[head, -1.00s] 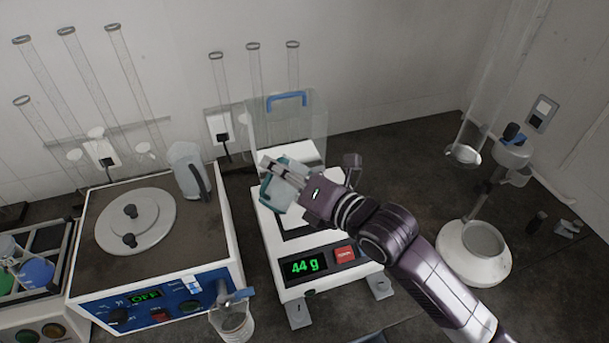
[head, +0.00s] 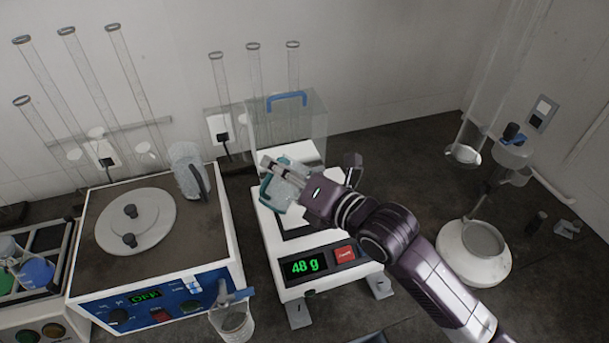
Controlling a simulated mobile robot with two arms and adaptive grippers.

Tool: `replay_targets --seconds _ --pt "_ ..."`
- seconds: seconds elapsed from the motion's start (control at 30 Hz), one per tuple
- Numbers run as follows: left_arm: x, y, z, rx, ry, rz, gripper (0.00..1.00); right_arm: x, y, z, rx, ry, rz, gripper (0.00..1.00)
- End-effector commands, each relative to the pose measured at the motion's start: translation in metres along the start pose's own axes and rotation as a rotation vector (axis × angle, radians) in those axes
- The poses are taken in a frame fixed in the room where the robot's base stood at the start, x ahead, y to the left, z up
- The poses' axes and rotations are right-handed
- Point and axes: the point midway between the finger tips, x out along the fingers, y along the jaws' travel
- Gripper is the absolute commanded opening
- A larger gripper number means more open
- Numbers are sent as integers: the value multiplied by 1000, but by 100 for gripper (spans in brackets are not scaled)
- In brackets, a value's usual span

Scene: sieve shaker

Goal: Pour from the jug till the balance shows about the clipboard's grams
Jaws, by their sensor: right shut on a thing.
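My right gripper (head: 270,167) is shut on a translucent teal-tinted vessel, probably the jug (head: 271,197), and holds it over the balance pan. Its tilt and the stream are hard to make out behind the fingers. The white balance (head: 268,232) stands in the middle, and its green display (head: 305,267) reads 48 g. A red button (head: 345,254) is beside the display. My left gripper is out of view. I see no clipboard in the picture.
A stirrer-like unit (head: 85,262) with a round plate stands left, with a clear handled pitcher (head: 188,172) at its back. A beaker (head: 233,322) stands in front. A clear box with a blue handle (head: 287,98) rises behind the balance. A white-based stand (head: 472,255) is at right.

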Motion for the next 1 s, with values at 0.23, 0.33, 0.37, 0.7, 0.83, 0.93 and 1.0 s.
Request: replay_targets --seconds 0.23,0.33,0.37,0.7,0.83,0.93,1.0 --pt "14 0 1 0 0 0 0 0 -1 -20 -183 -33 3 0" --pt "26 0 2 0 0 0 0 1 -7 -37 -286 -55 3 0" --pt "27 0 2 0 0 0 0 1 -7 -39 -297 -59 3 0" --pt "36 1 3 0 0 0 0 2 -11 -52 -347 -70 4 0" --pt "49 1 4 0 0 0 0 4 -18 -68 -403 -81 5 0" --pt "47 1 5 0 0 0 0 3 -14 -74 -465 -94 6 0" --pt "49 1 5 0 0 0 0 3 -12 -80 -510 -103 5 0"
